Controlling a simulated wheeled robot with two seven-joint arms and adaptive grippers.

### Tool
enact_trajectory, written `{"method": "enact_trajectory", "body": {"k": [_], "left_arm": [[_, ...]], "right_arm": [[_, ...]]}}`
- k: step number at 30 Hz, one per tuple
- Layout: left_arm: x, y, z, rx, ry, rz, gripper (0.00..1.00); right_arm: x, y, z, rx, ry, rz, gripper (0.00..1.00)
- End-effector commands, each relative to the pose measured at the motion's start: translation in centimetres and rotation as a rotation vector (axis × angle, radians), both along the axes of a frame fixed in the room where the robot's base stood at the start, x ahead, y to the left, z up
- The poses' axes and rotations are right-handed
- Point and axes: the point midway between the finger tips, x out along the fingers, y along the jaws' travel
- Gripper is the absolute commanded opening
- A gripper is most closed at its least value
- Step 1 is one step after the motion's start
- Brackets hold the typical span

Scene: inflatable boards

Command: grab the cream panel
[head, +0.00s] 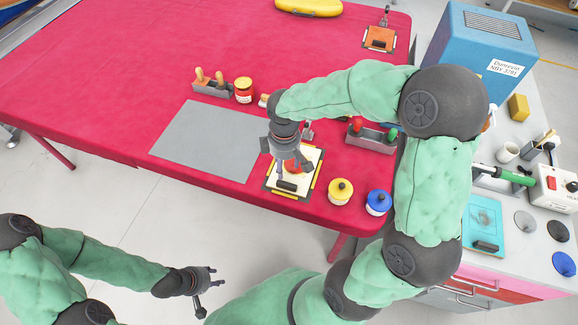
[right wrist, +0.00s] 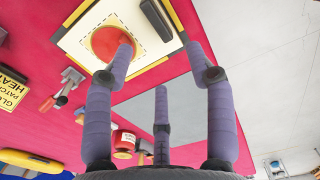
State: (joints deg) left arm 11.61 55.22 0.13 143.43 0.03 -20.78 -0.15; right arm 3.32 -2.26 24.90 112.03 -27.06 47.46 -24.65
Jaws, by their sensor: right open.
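The cream panel (head: 311,163) lies flat near the front edge of the red table. It bears a round orange-red disc (right wrist: 112,43) inside a dashed square and a black bar handle (head: 286,186) along its front edge. My right gripper (head: 287,163) is open above the panel and partly covers it in the head view. In the right wrist view its spread fingers (right wrist: 160,68) have nothing between them, and the cream panel (right wrist: 86,42) is at the upper left, cut off by the frame. My left gripper (head: 205,285) is open and empty, low over the floor before the table.
A grey mat (head: 205,140) lies left of the panel. A yellow-lidded jar (head: 340,191) and a blue-lidded jar (head: 377,202) stand to its right. Behind are a tool holder (head: 371,137) and a red jar (head: 243,90). A blue machine (head: 480,60) stands on the right-hand bench.

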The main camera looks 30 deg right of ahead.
Motion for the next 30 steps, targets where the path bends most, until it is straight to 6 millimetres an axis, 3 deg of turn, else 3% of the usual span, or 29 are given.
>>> {"method": "enact_trajectory", "body": {"k": [5,12,20,30], "left_arm": [[0.0,0.0,-0.4,0.0,0.001,0.0,0.4],[0.0,0.0,-1.5,0.0,0.001,0.0,0.4],[0.0,0.0,-2.0,0.0,0.0,0.0,0.4],[0.0,0.0,-3.9,0.0,0.0,0.0,0.4]], "right_arm": [[-0.1,-0.3,-0.5,-0.01,0.002,0.006,0.56],[-0.1,-0.3,-4.1,-0.008,0.003,0.006,0.56],[-0.1,-0.4,-5.9,-0.008,0.002,0.005,0.56],[-0.3,-0.7,-10.3,-0.008,0.003,0.005,0.56]]}}
